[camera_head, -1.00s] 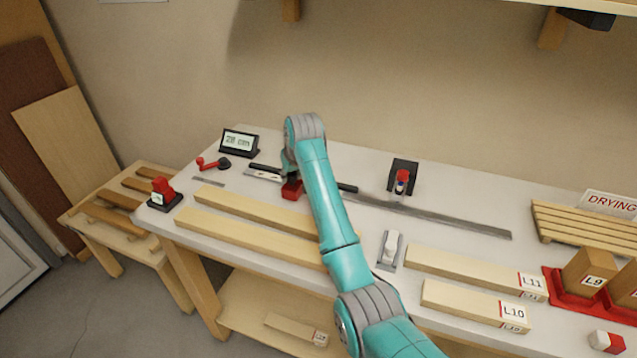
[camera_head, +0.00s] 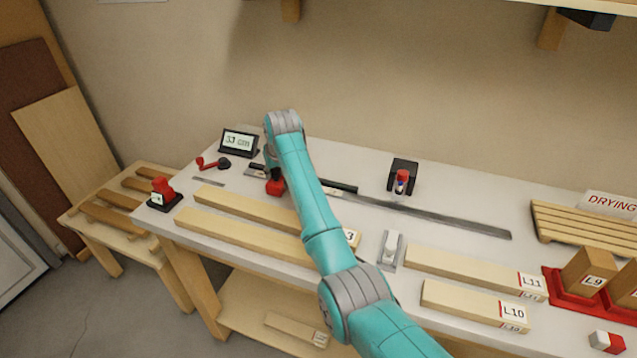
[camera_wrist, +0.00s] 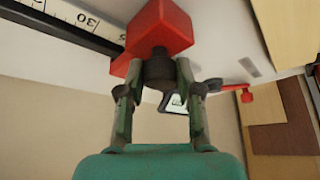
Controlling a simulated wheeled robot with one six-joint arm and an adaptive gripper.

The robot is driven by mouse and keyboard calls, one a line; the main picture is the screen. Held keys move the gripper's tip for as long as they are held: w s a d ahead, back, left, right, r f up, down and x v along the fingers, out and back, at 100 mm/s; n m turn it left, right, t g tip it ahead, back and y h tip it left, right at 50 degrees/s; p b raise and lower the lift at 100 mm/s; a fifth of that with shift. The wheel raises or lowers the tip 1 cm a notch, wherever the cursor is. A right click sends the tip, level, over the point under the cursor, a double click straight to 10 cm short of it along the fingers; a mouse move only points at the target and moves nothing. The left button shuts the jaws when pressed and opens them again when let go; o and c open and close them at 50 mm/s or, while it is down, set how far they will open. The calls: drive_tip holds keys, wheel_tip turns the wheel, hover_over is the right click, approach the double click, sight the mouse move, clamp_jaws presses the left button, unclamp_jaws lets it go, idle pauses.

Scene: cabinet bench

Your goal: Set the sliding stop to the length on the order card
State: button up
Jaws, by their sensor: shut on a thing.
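The red sliding stop (camera_head: 275,187) sits on the dark rail (camera_head: 338,187) along the back of the bench. In the wrist view it is a red block (camera_wrist: 158,30) with a dark knob beside a white scale (camera_wrist: 85,20), where "30" shows. My gripper (camera_wrist: 160,85) is shut on that knob. In the head view my arm partly covers the stop and rail. The black display (camera_head: 238,142) at the back left appears to read 33 cm. I cannot make out an order card.
A red crank-like handle (camera_head: 208,163) lies left of the stop. Long pale boards (camera_head: 240,238) lie along the bench front. A slatted rack (camera_head: 580,228) is at far right.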

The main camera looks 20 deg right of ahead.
drive_tip(key=shift+w+a, duration=0.35)
drive_tip(key=shift+a, duration=0.1)
drive_tip(key=shift+w+a, duration=0.25)
drive_tip(key=shift+a, duration=0.15)
idle(0.6)
drive_tip(key=o, duration=0.9)
drive_tip(key=shift+r, duration=0.1)
drive_tip(key=shift+r, duration=4.45)
drive_tip(key=shift+f, duration=0.1)
